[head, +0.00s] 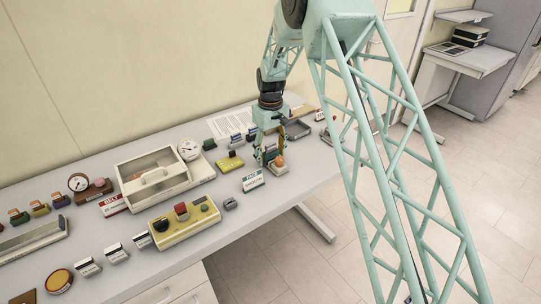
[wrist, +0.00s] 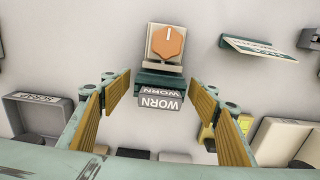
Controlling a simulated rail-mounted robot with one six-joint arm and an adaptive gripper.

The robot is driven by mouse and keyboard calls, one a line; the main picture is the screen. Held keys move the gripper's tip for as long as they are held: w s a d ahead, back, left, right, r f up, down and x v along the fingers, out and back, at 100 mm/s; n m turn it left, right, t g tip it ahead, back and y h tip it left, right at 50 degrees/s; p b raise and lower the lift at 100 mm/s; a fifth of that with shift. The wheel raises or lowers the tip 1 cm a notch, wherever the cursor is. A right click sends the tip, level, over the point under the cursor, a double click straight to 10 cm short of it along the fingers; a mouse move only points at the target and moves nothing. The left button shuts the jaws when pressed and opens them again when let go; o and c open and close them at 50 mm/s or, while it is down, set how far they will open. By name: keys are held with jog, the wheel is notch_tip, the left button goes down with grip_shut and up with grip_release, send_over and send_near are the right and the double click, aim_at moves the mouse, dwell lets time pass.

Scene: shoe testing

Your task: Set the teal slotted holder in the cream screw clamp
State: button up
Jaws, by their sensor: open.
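The cream screw clamp (wrist: 152,58) with its orange knob (wrist: 167,43) is at the top middle of the wrist view. In the head view its orange knob (head: 280,161) shows beside my fingers. The dark teal holder (wrist: 147,78) is at the clamp's near side, with a grey block marked WORN (wrist: 160,102) at it. I cannot tell whether the holder is seated in the clamp or only against it. My gripper (wrist: 160,95) is open, one finger on each side of the holder, with visible gaps. In the head view my gripper (head: 270,158) is low over the table.
A white and teal sign (wrist: 262,52) stands to the clamp's right in the wrist view. A grey tray (wrist: 38,112) is at left.

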notch_tip(320, 180, up, 11)
jog(key=shift+r, duration=0.45)
dwell(0.3)
dwell(0.8)
